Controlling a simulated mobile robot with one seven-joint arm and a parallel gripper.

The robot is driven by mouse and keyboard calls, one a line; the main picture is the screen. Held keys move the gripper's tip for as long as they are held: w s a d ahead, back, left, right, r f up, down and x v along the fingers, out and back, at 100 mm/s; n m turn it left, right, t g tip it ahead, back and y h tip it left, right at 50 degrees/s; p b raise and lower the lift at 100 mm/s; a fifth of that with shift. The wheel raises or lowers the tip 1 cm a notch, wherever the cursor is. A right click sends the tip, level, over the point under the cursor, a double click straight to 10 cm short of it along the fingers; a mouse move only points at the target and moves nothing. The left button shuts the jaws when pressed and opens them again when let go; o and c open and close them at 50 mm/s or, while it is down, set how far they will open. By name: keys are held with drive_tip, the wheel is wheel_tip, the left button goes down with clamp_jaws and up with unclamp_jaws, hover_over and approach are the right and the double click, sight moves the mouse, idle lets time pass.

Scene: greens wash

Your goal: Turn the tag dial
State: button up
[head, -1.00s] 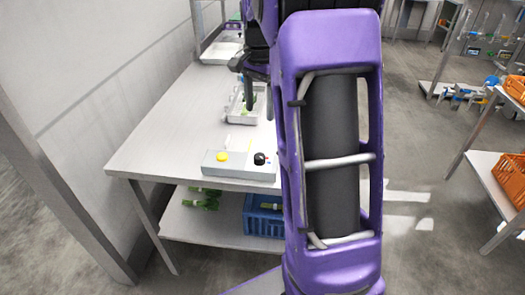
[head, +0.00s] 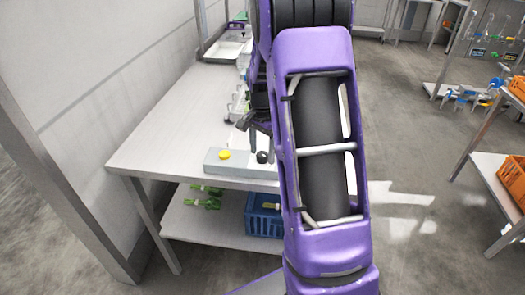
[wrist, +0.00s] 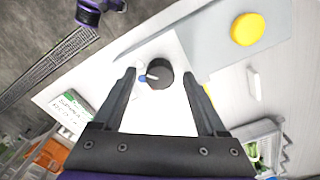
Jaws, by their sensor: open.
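The tag dial, a black round knob (head: 262,157), sits at the right of a light grey control box (head: 238,169) near the table's front edge. A round yellow button (head: 224,155) is on the box's left. My gripper (head: 265,143) is open and points down just over the dial. In the wrist view the dial (wrist: 160,74) shows between the two fingertips, with a gap on each side; whether the fingers reach down beside it I cannot tell. A small blue spot and a pale mark show at its edge. The yellow button (wrist: 247,29) is clear of the fingers.
The white table (head: 160,130) is bare at the left. A light tray with greens (wrist: 270,145) stands behind the box, partly hidden by my arm. A blue crate (head: 262,216) and greens (head: 205,196) are on the lower shelf. Orange crates (head: 500,180) stand at the right.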

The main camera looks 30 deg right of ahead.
clamp_jaws()
idle(0.4)
drive_tip(key=shift+n, duration=0.3)
drive_tip(key=n, duration=0.8)
drive_tip(key=shift+n+p, duration=0.3)
drive_tip(key=shift+n, duration=0.1)
drive_tip(key=n, duration=0.4)
drive_tip(key=shift+n, duration=0.3)
drive_tip(key=shift+n+p, duration=0.55)
drive_tip(key=shift+n, duration=1.35)
